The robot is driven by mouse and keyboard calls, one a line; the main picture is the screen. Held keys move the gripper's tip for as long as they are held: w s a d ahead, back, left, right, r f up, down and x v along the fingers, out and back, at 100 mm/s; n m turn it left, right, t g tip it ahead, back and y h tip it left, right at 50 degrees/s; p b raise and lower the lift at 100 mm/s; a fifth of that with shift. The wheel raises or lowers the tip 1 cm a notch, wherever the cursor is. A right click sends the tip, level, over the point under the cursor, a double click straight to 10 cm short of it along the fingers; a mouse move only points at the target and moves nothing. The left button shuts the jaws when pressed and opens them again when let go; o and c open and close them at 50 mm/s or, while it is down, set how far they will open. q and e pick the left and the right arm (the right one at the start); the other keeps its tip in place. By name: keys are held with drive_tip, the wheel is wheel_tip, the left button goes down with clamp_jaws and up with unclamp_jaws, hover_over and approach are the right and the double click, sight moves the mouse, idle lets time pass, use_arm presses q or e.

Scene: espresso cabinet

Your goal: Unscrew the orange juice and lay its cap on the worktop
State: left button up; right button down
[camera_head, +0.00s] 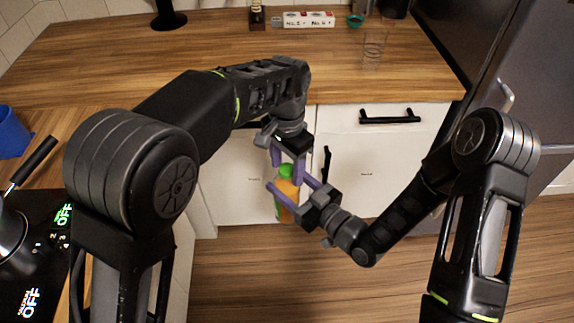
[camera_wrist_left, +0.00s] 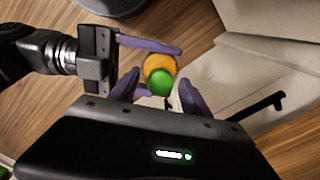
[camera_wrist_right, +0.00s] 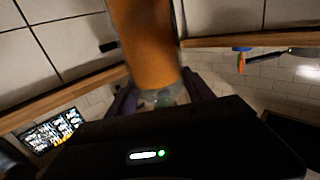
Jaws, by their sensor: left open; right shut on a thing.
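The orange juice bottle (camera_head: 284,210) is held in the air in front of the white cabinet doors, below the worktop (camera_head: 180,70). My right gripper (camera_head: 284,181) is shut on its body from the right; the orange body also fills the upper middle of the right wrist view (camera_wrist_right: 145,45). The green cap (camera_head: 286,171) is on top of the bottle. My left gripper (camera_head: 287,160) is open above it and points down, a finger on each side of the cap. The left wrist view shows the green cap (camera_wrist_left: 160,83) between the open fingers; contact cannot be told.
The worktop's middle is clear. A glass (camera_head: 374,48), white box (camera_head: 308,19), small dark bottle (camera_head: 257,16) and green bowl (camera_head: 355,20) stand towards its back. A blue container (camera_head: 10,132) and hob (camera_head: 40,250) are at left, a dark fridge (camera_head: 487,50) at right.

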use_arm(q)
drive_tip(key=shift+r, duration=2.25)
drive_tip(key=shift+c, duration=0.5)
drive_tip(key=shift+w+a+f, duration=0.15)
drive_tip(key=shift+w+a, duration=0.1)
drive_tip(key=shift+a, duration=0.2)
drive_tip(key=shift+w, duration=0.1)
drive_tip(key=m, duration=0.1)
drive_tip(key=r+m, duration=0.1)
drive_tip(key=m, duration=0.1)
drive_tip(key=shift+d+r+h, duration=0.25)
drive_tip(key=shift+h, duration=0.05)
drive_tip(key=m, duration=0.1)
drive_tip(key=r+m, duration=0.1)
drive_tip(key=m, duration=0.3)
drive_tip(key=shift+s+d+r, duration=0.2)
drive_tip(key=shift+d+r, duration=0.05)
drive_tip(key=shift+r, duration=0.05)
drive_tip(key=shift+s+d+r+m, duration=0.15)
drive_tip(key=shift+r+m, duration=0.1)
drive_tip(key=shift+m, duration=0.65)
drive_tip(key=m, duration=0.2)
drive_tip(key=shift+a+m, duration=0.25)
drive_tip(key=shift+m, duration=0.05)
